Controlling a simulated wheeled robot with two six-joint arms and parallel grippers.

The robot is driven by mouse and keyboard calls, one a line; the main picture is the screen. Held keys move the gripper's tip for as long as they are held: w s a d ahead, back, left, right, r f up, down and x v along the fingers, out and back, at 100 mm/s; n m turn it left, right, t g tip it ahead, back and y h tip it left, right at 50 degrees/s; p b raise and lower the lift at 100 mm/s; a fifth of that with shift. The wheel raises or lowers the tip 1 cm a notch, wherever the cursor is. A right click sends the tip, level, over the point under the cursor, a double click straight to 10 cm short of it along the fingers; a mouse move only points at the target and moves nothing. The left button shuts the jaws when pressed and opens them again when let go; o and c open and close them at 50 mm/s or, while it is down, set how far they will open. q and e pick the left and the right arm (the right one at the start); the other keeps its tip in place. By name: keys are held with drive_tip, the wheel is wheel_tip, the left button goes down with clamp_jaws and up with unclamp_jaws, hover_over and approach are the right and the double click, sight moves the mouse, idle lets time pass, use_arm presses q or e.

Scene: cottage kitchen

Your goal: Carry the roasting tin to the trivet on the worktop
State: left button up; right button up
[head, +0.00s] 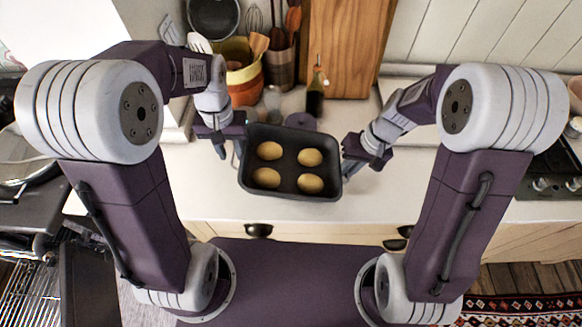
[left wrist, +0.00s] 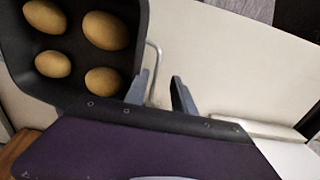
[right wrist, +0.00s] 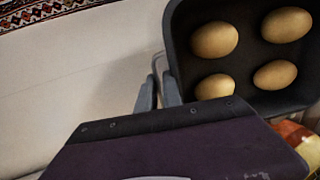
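The roasting tin (head: 290,190), dark and holding several round golden-brown items, is at the middle of the worktop (head: 400,205) in the head view. I cannot tell whether it rests or hangs just above. It has a wire handle at each end. My left gripper (head: 228,152) is at its left end; in the left wrist view its fingers (left wrist: 160,85) stand apart, with the wire handle (left wrist: 156,58) between them. My right gripper (head: 354,168) is at the right end, its fingers (right wrist: 158,88) close together at the other handle (right wrist: 155,65). I cannot make out the trivet for certain.
A round purple item (head: 300,121) shows just behind the tin. A bottle (head: 315,98), an orange-yellow pot (head: 243,77), a utensil crock (head: 280,68) and a wooden board (head: 347,45) stand at the back. A hob (head: 545,185) is at right. The worktop's front is clear.

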drive_tip(key=shift+a, duration=0.1)
use_arm(q)
wheel_tip(320, 180, up, 6)
use_arm(e)
drive_tip(key=o, duration=0.7)
use_arm(q)
drive_tip(key=shift+d, duration=0.1)
use_arm(e)
drive_tip(key=shift+r, duration=0.15)
drive_tip(key=v, duration=1.1)
drive_tip(key=shift+r, duration=0.4)
